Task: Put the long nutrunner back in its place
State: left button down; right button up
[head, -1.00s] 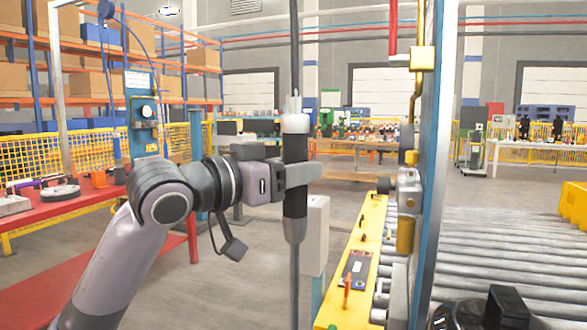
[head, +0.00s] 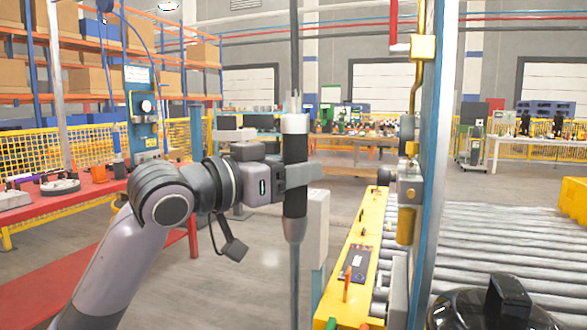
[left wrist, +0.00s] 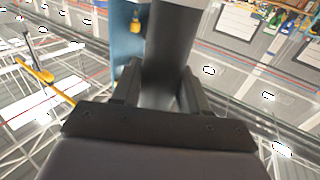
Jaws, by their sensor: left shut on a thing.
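The long nutrunner (head: 295,215) hangs upright in the middle of the head view. It has a black grip, a light grey collar on top and a long thin shaft running down out of the picture. My left gripper (head: 297,174) is shut around its black body, below the collar. In the left wrist view the dark body (left wrist: 166,60) stands between the two fingers of my left gripper (left wrist: 160,92). A dark cable or rod runs up from its top. My right gripper is not in view. The nutrunner's place cannot be made out.
A blue post (head: 431,150) with yellow fittings stands right of the nutrunner. A yellow rail (head: 340,300) edges the roller conveyor (head: 500,235). A light grey box post (head: 316,230) stands close behind the tool. A red workbench (head: 80,205) is at left.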

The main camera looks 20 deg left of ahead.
pick_arm(q)
jog(key=shift+r, duration=0.15)
jog(key=shift+c, duration=2.4)
grip_release()
jog(key=shift+s, duration=0.1)
jog(key=shift+f, duration=0.3)
jog(key=v, duration=0.7)
jog(key=shift+r, duration=0.2)
jog(key=shift+a, duration=0.1)
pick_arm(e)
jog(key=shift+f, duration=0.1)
